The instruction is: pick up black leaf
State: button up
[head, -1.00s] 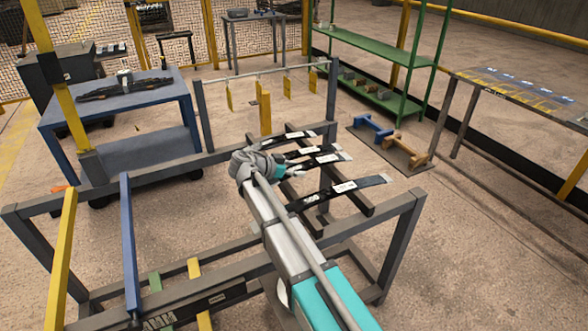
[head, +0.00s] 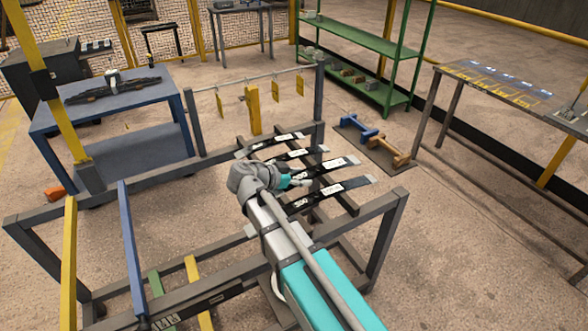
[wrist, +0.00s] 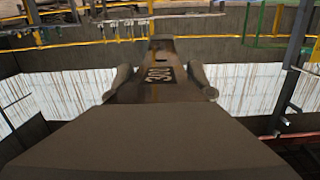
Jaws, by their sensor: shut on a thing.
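The black leaf (head: 322,168) in my gripper is a long flat dark strip with a white label and a pale tip. It lies third from the back in the row in the head view. In the wrist view the leaf (wrist: 160,120) fills the lower middle and carries a label that seems to read 302. My gripper (head: 297,183) has a finger on each side of it, also seen in the wrist view (wrist: 160,82). The leaf appears slightly raised over the rack; the gap is hard to judge. My wrist hides its near end.
Two similar leaves (head: 270,142) lie behind and another (head: 330,194) lies in front on the grey rack (head: 345,203). A blue cart (head: 115,108) stands left, a green shelf (head: 365,45) behind, and a table (head: 500,85) right.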

jog(key=shift+s+d+r, duration=0.35)
jog(key=shift+s, duration=0.3)
jog(key=shift+r+p, duration=0.1)
jog(key=shift+p, duration=0.2)
notch_tip(320, 180, up, 8)
jog(key=p, duration=0.8)
jog(key=shift+w+r, duration=0.1)
jog(key=shift+r, duration=0.1)
jog(key=shift+d, duration=0.15)
